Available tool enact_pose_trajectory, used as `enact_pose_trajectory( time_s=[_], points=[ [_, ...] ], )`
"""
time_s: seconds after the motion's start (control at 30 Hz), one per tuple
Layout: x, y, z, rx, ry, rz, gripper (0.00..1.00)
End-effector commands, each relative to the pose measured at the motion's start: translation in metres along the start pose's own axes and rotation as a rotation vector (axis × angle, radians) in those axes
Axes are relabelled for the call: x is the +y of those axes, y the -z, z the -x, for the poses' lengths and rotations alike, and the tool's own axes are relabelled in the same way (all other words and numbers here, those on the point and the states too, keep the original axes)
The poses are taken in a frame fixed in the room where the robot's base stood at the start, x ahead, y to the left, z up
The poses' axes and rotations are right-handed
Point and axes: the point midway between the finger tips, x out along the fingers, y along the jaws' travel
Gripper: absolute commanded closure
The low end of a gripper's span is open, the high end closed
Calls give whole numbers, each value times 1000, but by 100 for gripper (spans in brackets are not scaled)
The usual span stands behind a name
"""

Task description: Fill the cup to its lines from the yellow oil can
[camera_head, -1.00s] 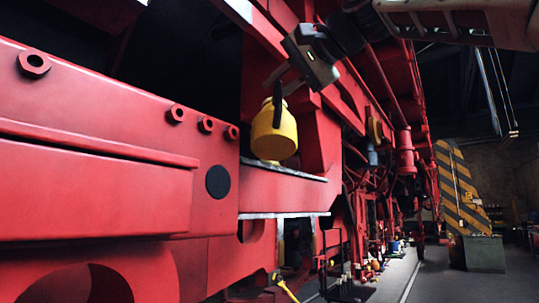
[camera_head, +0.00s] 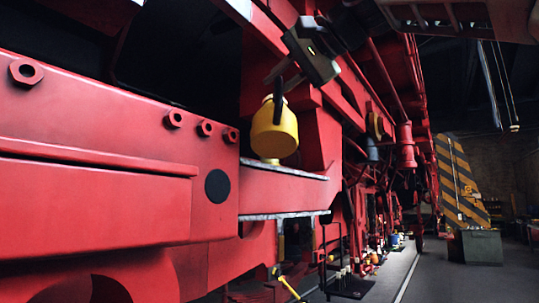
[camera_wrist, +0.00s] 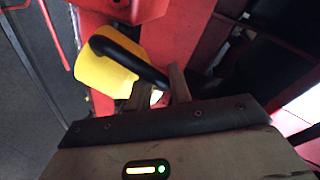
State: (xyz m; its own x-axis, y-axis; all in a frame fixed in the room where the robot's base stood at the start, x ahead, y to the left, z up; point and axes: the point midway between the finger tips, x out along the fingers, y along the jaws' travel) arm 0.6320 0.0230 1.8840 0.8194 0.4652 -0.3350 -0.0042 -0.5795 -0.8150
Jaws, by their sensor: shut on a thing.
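A small pale yellow patch shows between the fingers, too little to identify. I cannot make out the cup or its lines in either view.
The red locomotive frame (camera_head: 90,130) with bolts fills the left and continues to the back. A black-and-yellow striped panel (camera_head: 460,180) and a grey-green box (camera_head: 481,246) stand at right. A small black rack (camera_head: 347,284) is low in the middle.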

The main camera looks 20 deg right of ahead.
Motion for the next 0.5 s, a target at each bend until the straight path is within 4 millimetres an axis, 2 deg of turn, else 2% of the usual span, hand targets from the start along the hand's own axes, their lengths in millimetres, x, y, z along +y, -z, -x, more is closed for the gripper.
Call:
enact_pose_trajectory(
  time_s=[0.5],
  points=[
    [-6, 4, 2, -8, -6, -9, 100]
  ],
)
